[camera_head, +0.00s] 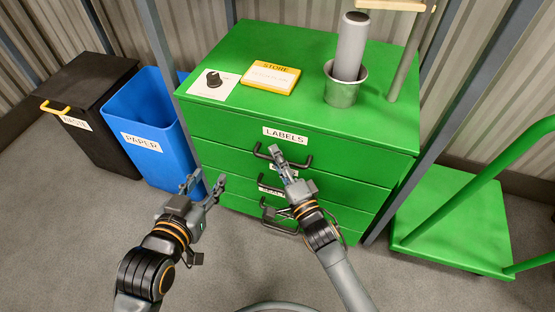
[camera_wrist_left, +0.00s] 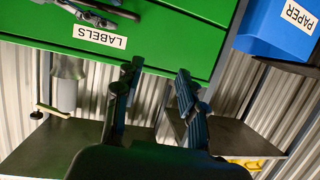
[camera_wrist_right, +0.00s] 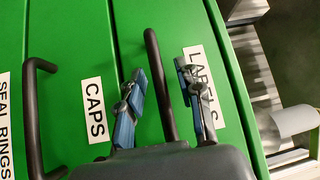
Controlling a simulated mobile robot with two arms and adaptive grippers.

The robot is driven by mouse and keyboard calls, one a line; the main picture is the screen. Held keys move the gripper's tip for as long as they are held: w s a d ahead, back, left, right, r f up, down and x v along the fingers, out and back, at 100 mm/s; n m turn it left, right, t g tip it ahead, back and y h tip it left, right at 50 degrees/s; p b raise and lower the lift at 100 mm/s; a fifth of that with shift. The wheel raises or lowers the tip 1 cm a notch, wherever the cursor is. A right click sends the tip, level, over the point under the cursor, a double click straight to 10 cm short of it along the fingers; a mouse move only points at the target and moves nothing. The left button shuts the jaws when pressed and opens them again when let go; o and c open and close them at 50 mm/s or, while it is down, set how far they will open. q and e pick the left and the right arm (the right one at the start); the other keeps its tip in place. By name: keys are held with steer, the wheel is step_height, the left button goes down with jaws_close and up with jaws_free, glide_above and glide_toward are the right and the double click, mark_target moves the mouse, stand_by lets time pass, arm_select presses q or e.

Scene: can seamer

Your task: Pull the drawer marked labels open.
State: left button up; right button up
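The labels drawer (camera_head: 230,131) is the top drawer of the green cabinet; its front looks flush with the cabinet. Its white LABELS sign (camera_head: 285,135) sits above a black bar handle (camera_head: 303,166). My right gripper (camera_head: 276,156) is at this handle. In the right wrist view, the handle (camera_wrist_right: 153,60) runs between the two spread fingers (camera_wrist_right: 163,90), with gaps on both sides. My left gripper (camera_head: 203,184) is open and empty, in front of the cabinet's left side. The LABELS sign also shows upside down in the left wrist view (camera_wrist_left: 100,37).
Lower drawers include one marked CAPS (camera_wrist_right: 95,110) and one marked SEAL RINGS (camera_wrist_right: 4,125). A blue PAPER bin (camera_head: 150,125) and a black bin (camera_head: 85,95) stand left. A green cart (camera_head: 460,215) stands right. A metal cup (camera_head: 341,90) stands on top.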

steer(key=shift+c, duration=0.5)
jaws_close()
steer(key=shift+s, duration=0.15)
arm_select(q)
steer(key=s+a+f+g+y+p, duration=0.1)
steer(key=s+a+f+g+p, duration=0.1)
steer(key=s, duration=0.5)
steer(key=s+a+f+g+y+p, duration=0.1)
steer(key=s+a+f+g+p, duration=0.2)
steer(key=s+f+g, duration=0.4)
steer(key=shift+s+a+f+n+g+y+p, duration=0.3)
steer(key=shift+s+g+y+p, duration=0.15)
steer(key=shift+g+p, duration=0.25)
arm_select(e)
steer(key=s+a, duration=0.3)
steer(key=s, duration=0.6)
steer(key=s+a, duration=0.3)
steer(key=s, duration=0.6)
steer(key=shift+s, duration=0.3)
